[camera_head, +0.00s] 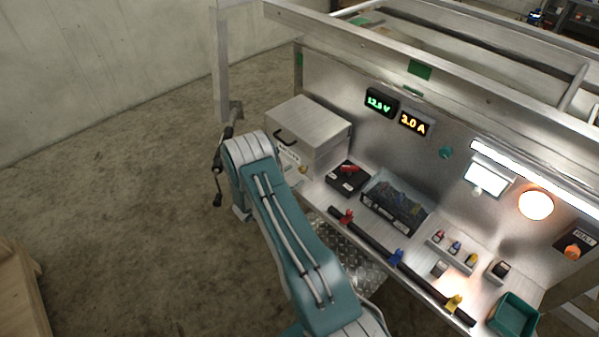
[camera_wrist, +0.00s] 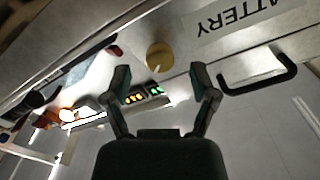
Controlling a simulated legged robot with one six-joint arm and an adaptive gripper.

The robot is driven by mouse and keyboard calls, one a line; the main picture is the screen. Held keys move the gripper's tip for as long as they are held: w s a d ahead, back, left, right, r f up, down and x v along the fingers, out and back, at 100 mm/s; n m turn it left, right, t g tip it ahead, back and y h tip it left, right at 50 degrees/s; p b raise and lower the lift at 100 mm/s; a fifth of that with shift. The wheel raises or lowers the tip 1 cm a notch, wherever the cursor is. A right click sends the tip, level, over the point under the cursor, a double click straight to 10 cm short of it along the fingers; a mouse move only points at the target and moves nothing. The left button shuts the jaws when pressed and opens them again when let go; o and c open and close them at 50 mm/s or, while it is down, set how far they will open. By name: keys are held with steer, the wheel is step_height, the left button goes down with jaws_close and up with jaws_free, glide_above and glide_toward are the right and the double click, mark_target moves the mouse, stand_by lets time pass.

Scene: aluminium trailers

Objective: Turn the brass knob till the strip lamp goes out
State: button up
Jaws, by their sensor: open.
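The round brass knob (camera_wrist: 159,56) shows in the wrist view, with a pale pointer line on it. It is on the metal face beside the upside-down BATTERY label (camera_wrist: 235,20). My gripper (camera_wrist: 160,82) is open, with one finger on each side of the knob's line and the knob just past the fingertips. I see no contact. The strip lamp (camera_head: 535,179) is lit bright white along the panel at the right in the head view. It also glows in the wrist view (camera_wrist: 85,122).
The grey battery box (camera_head: 313,128) has a black handle (camera_wrist: 258,82) right of the knob in the wrist view. Green (camera_head: 379,103) and amber (camera_head: 413,123) displays read 12.5 V and 3.0 A.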

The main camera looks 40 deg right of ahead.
steer(key=a, duration=0.9)
steer(key=shift+s, duration=0.3)
